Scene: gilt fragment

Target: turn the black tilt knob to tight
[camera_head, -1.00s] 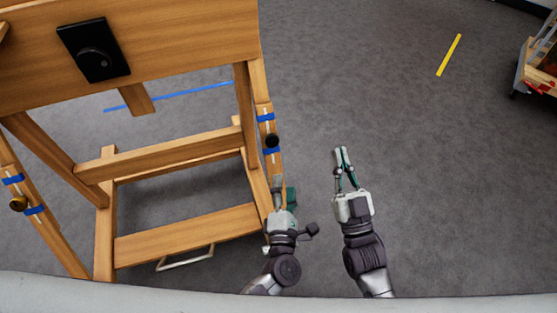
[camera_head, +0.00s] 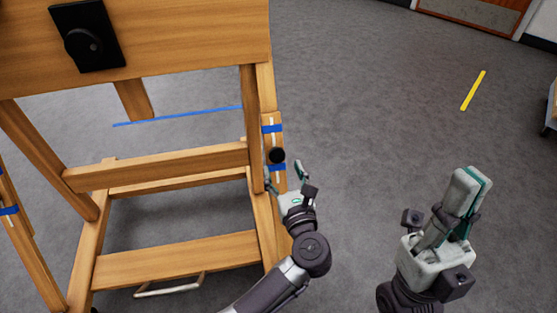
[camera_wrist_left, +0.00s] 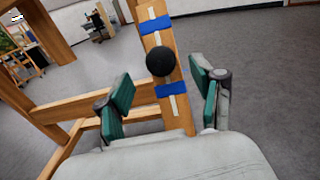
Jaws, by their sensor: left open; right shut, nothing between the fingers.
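The black tilt knob (camera_head: 277,155) is a small round knob on the right wooden post of the easel-like frame, between two blue tape bands. In the left wrist view the knob (camera_wrist_left: 161,62) sits ahead of my fingers, roughly centred between them. My left gripper (camera_head: 285,174) is open just below the knob, its fingers (camera_wrist_left: 163,95) spread to either side with nothing between them. I see no contact with the knob. A white line runs along the post by the tape. My right gripper (camera_head: 472,190) is shut and empty, well right of the frame over the floor.
The wooden frame (camera_head: 155,158) fills the left side, with crossbars and a black plate with a round dial (camera_head: 88,37) on its upper board. Blue tape (camera_head: 8,210) also marks its left post. Grey floor right of the frame is clear, with a yellow strip (camera_head: 473,90).

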